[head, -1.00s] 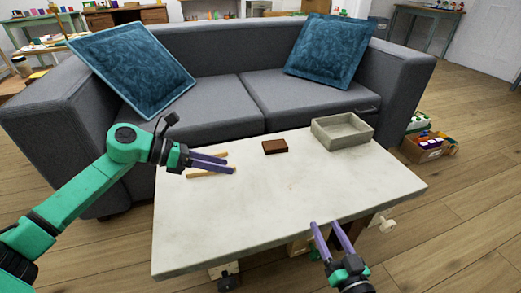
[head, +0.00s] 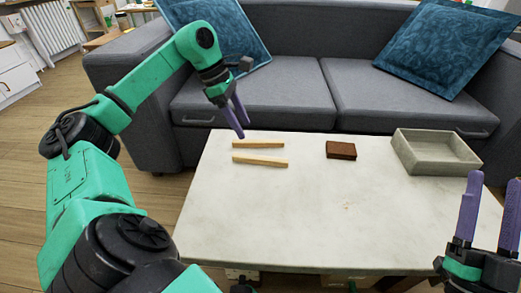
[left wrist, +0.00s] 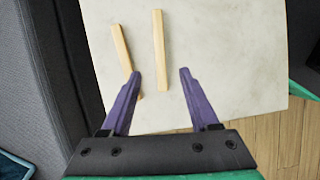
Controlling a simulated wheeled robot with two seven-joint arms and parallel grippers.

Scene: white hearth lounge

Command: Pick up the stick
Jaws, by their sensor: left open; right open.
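Two light wooden sticks lie on the pale table (head: 300,220). The far stick (head: 258,143) and the near stick (head: 260,161) are roughly side by side, a little apart. My left gripper (head: 240,120) is open and empty above the table's far left part, just left of the sticks and pointing down. In the left wrist view, one stick (left wrist: 158,55) reaches down between the open fingers (left wrist: 162,75). The other stick (left wrist: 122,48) lies to the left, its lower end partly hidden behind the left finger. My right gripper (head: 488,200) is open and empty at the right, fingers pointing up in the picture.
A brown block (head: 341,150) lies on the table right of the sticks. A grey open tray (head: 435,152) stands at the table's far right. A grey sofa (head: 290,95) with blue cushions (head: 215,40) is behind the table. The table's near middle is clear.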

